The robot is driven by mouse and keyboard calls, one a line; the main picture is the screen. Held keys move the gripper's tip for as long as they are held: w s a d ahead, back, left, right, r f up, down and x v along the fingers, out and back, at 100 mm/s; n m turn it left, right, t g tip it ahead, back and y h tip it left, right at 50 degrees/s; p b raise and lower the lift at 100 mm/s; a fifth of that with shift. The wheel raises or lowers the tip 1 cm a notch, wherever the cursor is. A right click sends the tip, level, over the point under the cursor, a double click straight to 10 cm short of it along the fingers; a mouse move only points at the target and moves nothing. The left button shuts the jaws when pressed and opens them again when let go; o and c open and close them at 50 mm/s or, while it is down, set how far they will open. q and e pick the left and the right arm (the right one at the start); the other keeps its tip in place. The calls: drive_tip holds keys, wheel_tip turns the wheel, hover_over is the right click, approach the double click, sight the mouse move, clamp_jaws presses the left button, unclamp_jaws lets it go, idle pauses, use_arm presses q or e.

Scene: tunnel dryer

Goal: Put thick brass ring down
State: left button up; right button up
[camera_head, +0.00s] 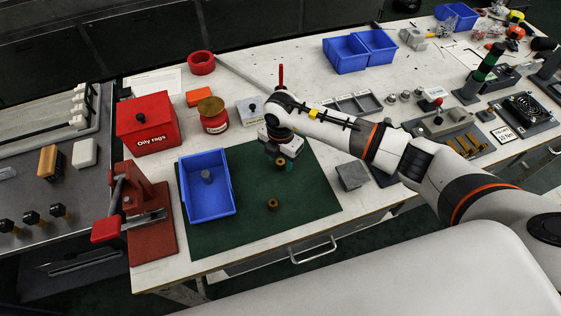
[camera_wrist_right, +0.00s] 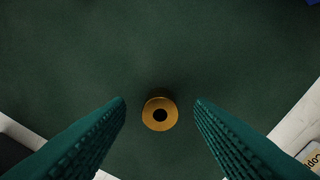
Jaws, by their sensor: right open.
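A thick brass ring (camera_wrist_right: 151,117) shows in the right wrist view against the dark green mat (camera_wrist_right: 160,45), its hole facing the camera. It lies between the two teal fingers of my right gripper (camera_wrist_right: 160,112), which are apart, with a gap on each side of it. In the head view the right gripper (camera_head: 284,164) is low over the back right part of the mat, with the brass ring at its fingertips, partly covered. A second brass-coloured ring (camera_head: 272,207) lies on the mat nearer the front. My left gripper is out of view.
A blue bin (camera_head: 231,196) holding a grey cylinder stands on the mat's left part. A red press (camera_head: 150,215) is left of it. A grey block (camera_head: 352,176) sits right of the mat. The mat's front is mostly clear.

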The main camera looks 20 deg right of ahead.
drive_tip(key=shift+f, duration=0.15)
clamp_jaws()
